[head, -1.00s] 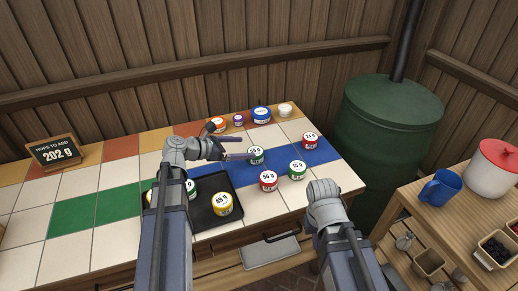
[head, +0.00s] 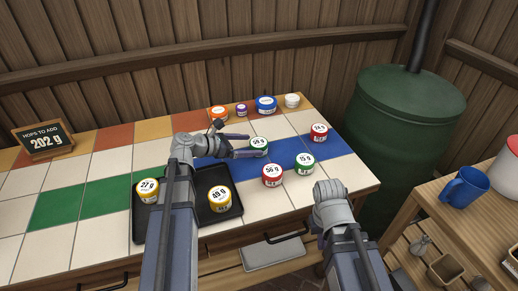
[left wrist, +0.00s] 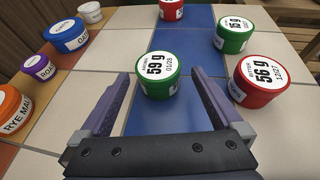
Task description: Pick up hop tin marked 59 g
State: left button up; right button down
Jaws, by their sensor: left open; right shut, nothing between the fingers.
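The green hop tin marked 59 g (head: 259,148) stands upright on the tiled counter, with a white lid. In the left wrist view the tin (left wrist: 158,76) sits ahead, between the lines of the two fingers. My left gripper (head: 249,145) is open, its purple fingertips at the tin's near left side in the head view. In the left wrist view its tips (left wrist: 160,78) are apart on either side of the tin, with gaps showing; I cannot tell whether either touches. My right arm's grey wrist shows at lower right, but its fingers are not visible.
Red 56 g (head: 272,176), green 15 g (head: 304,164) and red 24 g (head: 319,132) tins stand close to the right. A black tray (head: 224,219) holds yellow 27 g (head: 148,190) and 49 g (head: 219,199) tins. Several malt tubs (head: 218,114) line the back. A sign (head: 43,140) reads 202 g.

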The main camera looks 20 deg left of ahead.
aim_at(266, 144)
pick_arm(q)
jog(key=shift+b+x, duration=1.35)
jog(key=shift+x, duration=2.4)
jog(key=shift+a, duration=0.1)
jog(key=c, duration=1.3)
